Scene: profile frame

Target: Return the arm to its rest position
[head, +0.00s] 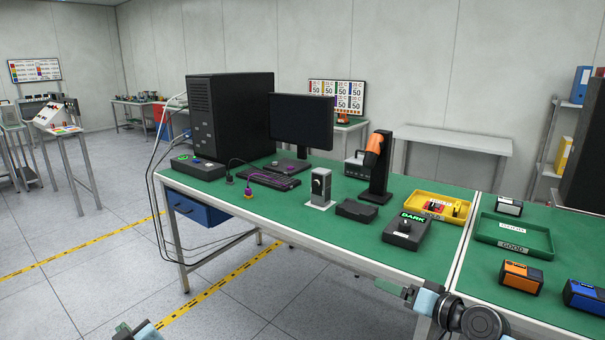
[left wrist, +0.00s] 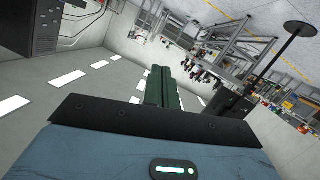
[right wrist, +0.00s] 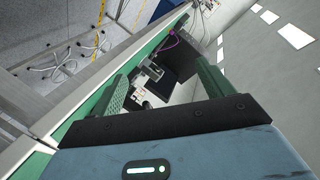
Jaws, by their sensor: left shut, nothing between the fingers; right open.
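My left gripper (head: 124,328) shows only in part at the bottom edge of the head view, over the floor in front of the bench. In the left wrist view its two green fingers (left wrist: 165,88) are together with nothing between them. My right gripper (head: 388,287) is low in the head view, at the front edge of the green-topped bench (head: 340,231). In the right wrist view its fingers (right wrist: 160,82) are wide apart and empty, with the bench edge and items on the bench behind them. I cannot tell its exact distance from the edge.
An orange scanner on a stand (head: 377,165) rises behind. The floor (head: 100,230) at left is open.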

